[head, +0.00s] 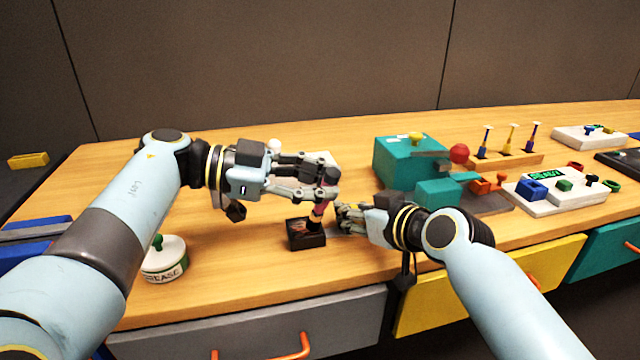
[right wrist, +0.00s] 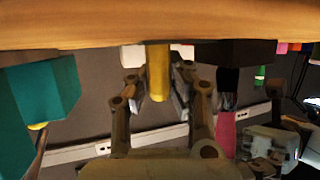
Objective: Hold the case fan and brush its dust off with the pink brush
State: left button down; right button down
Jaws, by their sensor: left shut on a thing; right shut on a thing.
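The case fan (head: 306,234) is a small dark block with a brownish top near the table's front edge; it also shows in the right wrist view (right wrist: 248,52). My left gripper (head: 328,184) is shut on the pink brush (head: 319,209), above the fan. The brush points down, and its dark bristles (right wrist: 228,85) seem to meet the fan. My right gripper (head: 343,214) is just right of the fan. Whether this handle joins the fan is hard to tell.
A grease tin (head: 165,262) stands at the front left. A teal machine (head: 405,160) with a red ball (head: 459,153) stands right of my grippers. A wooden rack (head: 505,160) and white panel (head: 560,195) are farther right. The wood between tin and fan is clear.

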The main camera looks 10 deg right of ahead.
pick_arm(q)
jog(key=shift+w+f, duration=0.1)
jog(key=shift+w, duration=0.25)
jog(key=shift+w, duration=0.1)
jog(key=shift+w, duration=0.5)
jog(key=shift+a, duration=0.2)
jog(key=shift+a, duration=0.4)
jog(key=shift+a, duration=0.15)
jog(key=shift+s+a, duration=0.1)
jog(key=shift+a, duration=0.35)
